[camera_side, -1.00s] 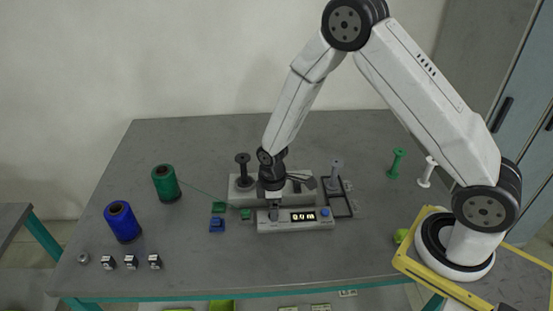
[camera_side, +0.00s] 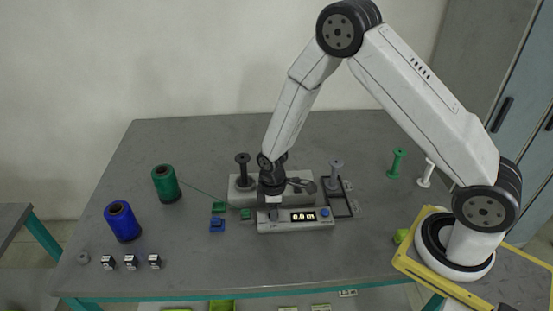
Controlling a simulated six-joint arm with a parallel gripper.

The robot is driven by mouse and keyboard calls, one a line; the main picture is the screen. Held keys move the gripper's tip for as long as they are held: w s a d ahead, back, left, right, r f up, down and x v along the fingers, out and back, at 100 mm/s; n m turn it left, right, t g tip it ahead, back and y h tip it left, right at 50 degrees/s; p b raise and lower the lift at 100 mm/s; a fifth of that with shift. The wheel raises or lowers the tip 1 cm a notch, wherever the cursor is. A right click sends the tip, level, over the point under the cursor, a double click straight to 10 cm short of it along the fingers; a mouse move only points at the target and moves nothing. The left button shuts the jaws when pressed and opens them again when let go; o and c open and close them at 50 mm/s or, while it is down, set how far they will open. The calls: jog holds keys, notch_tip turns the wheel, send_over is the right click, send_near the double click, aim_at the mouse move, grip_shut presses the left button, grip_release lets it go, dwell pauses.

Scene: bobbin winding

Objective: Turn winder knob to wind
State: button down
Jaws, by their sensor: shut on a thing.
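The bobbin winder (camera_side: 310,226) is a light grey unit near the middle of the table, with a small lit display (camera_side: 303,217) and a blue button (camera_side: 325,212) on its front part. My gripper (camera_side: 272,211) points down at the left end of this front part. It is shut on the winder knob, which is mostly hidden behind the fingers. A green thread (camera_side: 205,193) runs from the green spool (camera_side: 166,183) toward the winder. A grey bobbin (camera_side: 336,174) stands upright at the winder's right, and a dark spool-shaped post (camera_side: 243,172) stands at its left.
A blue spool (camera_side: 122,222) and several small dark blocks (camera_side: 131,262) are at the left. Green (camera_side: 219,207) and blue (camera_side: 217,225) pieces lie beside the winder. Green (camera_side: 397,163) and white (camera_side: 427,171) bobbins stand at the right. The front middle of the table is clear.

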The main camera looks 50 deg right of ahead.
jog(key=shift+m, duration=0.5)
jog(key=m, duration=0.3)
jog(key=shift+m, duration=2.5)
jog(key=shift+c, duration=1)
grip_release()
jog(key=shift+r, duration=0.15)
jog(key=shift+r, duration=3.8)
